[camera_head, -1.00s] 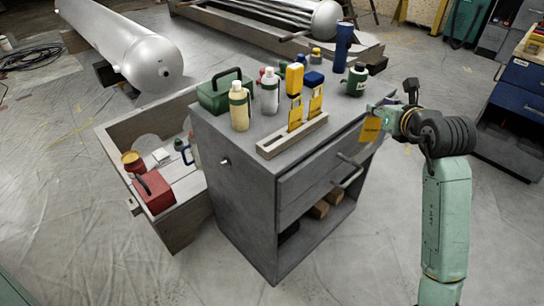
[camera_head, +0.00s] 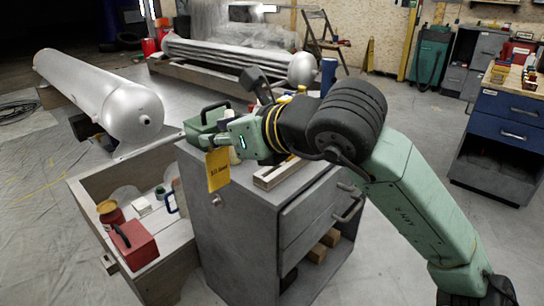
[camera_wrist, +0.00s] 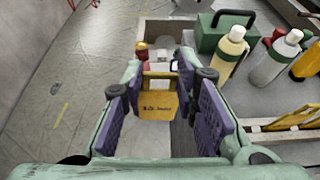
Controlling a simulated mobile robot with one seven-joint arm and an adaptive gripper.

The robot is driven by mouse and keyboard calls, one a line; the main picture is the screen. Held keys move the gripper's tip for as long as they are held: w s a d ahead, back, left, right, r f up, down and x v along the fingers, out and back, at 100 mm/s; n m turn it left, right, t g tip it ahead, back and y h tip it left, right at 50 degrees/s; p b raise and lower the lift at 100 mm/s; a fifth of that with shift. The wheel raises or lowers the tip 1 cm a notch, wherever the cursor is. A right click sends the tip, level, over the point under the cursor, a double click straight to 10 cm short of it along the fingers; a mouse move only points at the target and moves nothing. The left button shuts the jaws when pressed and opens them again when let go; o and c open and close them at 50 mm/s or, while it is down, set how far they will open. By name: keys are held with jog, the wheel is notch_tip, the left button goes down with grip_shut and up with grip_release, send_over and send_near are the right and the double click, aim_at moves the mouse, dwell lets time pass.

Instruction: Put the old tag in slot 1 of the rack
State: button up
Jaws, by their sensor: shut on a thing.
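My gripper (camera_head: 205,140) is shut on a yellow tag (camera_head: 217,176) that hangs down with dark lettering. In the wrist view the tag (camera_wrist: 158,106) sits between the purple-padded fingers (camera_wrist: 160,80). The tag is in the air at the left side of the grey cabinet top. The slotted rack (camera_head: 272,176) lies on that top, to the right of the tag and apart from it. My arm hides much of the rack. In the wrist view, yellow tags stand in the rack (camera_wrist: 270,139) at the right edge. Slot numbers cannot be read.
A green toolbox (camera_wrist: 216,32), a cream bottle (camera_wrist: 230,52) and a grey bottle (camera_wrist: 275,58) stand on the cabinet top near my gripper. An open bin (camera_head: 90,190) left of the cabinet holds a red box (camera_head: 133,246). Drawer handles (camera_head: 348,209) stick out at the front.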

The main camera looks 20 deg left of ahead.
jog(key=w+d+f, duration=0.1)
jog(key=w, duration=0.3)
jog(key=w+d+f, duration=0.2)
jog(key=w, duration=0.2)
jog(key=w+d+f+p, duration=0.1)
jog(key=w+d, duration=0.1)
jog(key=w, duration=0.2)
jog(key=shift+w+d+f, duration=0.2)
jog(key=shift+w+f, duration=0.05)
jog(key=shift+f, duration=0.15)
jog(key=o, duration=1.3)
jog(key=v, duration=1.2)
jog(key=shift+b, duration=0.3)
jog(key=shift+r, duration=0.1)
